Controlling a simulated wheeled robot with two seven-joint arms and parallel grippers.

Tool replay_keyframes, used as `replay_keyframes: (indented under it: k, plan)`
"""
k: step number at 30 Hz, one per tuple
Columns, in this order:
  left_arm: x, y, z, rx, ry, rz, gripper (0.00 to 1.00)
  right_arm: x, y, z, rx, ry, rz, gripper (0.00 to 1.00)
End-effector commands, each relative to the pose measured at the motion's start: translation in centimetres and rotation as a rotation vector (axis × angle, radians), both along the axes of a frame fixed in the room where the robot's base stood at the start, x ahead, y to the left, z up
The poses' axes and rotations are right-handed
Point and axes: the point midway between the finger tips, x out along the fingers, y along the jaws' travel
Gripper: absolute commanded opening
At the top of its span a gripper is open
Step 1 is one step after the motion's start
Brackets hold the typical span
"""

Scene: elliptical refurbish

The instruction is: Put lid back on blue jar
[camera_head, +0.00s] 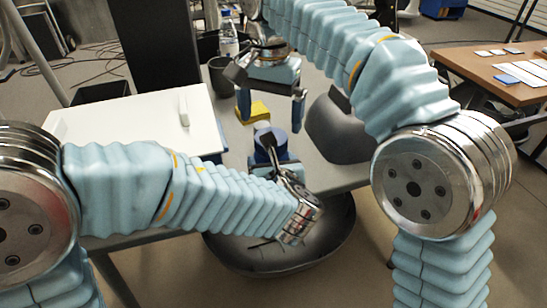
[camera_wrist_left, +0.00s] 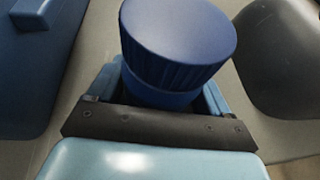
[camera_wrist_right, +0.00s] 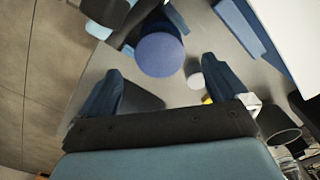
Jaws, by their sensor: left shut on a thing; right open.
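The blue jar (camera_wrist_left: 160,95) is upright between the fingers of my left gripper (camera_head: 270,152), which is shut on it. A wider, dark blue lid (camera_wrist_left: 180,35) with a ribbed edge sits on top of the jar in the left wrist view. I cannot tell whether it is fully seated. The lid's round top (camera_wrist_right: 160,54) also shows in the right wrist view. My right gripper (camera_head: 270,118) is open above the jar. In the right wrist view its fingers (camera_wrist_right: 162,78) are spread, empty, with the lid just beyond them. In the head view my arms partly hide the jar.
A yellow sponge (camera_head: 255,110) lies on the grey table behind the jar. A dark rounded object (camera_head: 338,128) stands to the right. A white board (camera_head: 120,125) lies at the left. A dark cup (camera_head: 222,78) and a clear bottle (camera_head: 228,40) stand at the back.

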Motion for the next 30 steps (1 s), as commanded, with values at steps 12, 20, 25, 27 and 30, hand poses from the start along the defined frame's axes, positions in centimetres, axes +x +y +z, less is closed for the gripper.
replay_keyframes:
  k: [12,20,25,27,30]
  plan:
    - [0.0,0.0,-0.1,0.0,0.001,0.0,0.0,0.0,0.0,2.4,0.0,0.0,0.0,1.0]
    - [0.0,0.0,0.0,0.0,0.001,0.0,1.0,0.0,0.0,2.4,0.0,0.0,0.0,1.0]
    - [0.0,0.0,0.0,0.0,0.0,0.0,1.0,0.0,0.0,2.4,0.0,0.0,0.0,1.0]
    - [-0.1,0.0,0.0,0.0,0.0,0.0,1.0,0.0,0.0,2.4,0.0,0.0,0.0,1.0]
    - [-0.8,-0.2,0.3,-0.001,0.0,-0.002,1.0,0.0,0.0,2.4,0.0,0.0,0.0,1.0]
